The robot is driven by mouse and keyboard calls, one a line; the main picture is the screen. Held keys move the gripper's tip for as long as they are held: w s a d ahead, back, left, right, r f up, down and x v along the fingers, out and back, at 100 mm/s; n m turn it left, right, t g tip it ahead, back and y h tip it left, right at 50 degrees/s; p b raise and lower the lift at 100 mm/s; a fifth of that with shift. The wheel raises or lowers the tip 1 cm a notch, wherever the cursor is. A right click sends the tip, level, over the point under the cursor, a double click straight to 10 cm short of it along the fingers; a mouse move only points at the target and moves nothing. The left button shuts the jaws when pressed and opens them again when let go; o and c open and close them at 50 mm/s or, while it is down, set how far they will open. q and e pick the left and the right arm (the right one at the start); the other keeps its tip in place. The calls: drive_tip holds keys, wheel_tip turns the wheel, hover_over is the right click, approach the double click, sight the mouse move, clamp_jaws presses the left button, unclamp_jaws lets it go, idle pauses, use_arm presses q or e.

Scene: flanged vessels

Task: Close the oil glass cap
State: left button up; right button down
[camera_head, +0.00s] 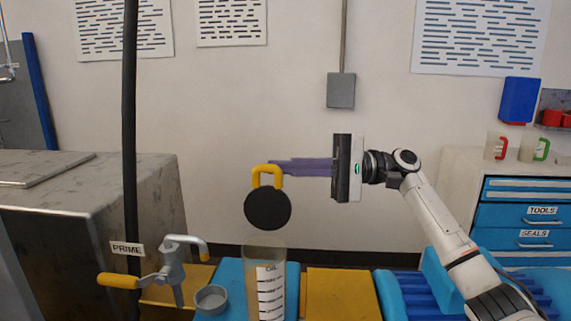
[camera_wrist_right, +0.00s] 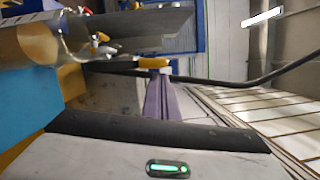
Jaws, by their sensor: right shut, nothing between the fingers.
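The oil glass (camera_head: 265,285) is a clear cylinder with a scale and the word OIL, at the bottom middle of the head view. Its cap (camera_head: 267,209) is a round black disc standing open above the rim, its face towards me. A yellow handle (camera_head: 267,172) sticks up from the cap's top edge. My right gripper (camera_head: 273,165) reaches in from the right with its purple fingers shut and empty. The fingertips are at the handle; I cannot tell whether they touch it. The fingers also show in the right wrist view (camera_wrist_right: 160,80), close to the yellow handle (camera_wrist_right: 154,63). My left gripper is out of view.
A hand pump with a yellow grip (camera_head: 118,281) and a small grey cup (camera_head: 211,298) stand left of the glass. A black vertical pipe (camera_head: 130,130) rises at the left. A blue tool cabinet (camera_head: 530,215) is at the right. The space above the cap is clear.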

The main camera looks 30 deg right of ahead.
drive_tip(key=shift+s+a, duration=0.1)
drive_tip(key=shift+s, duration=0.05)
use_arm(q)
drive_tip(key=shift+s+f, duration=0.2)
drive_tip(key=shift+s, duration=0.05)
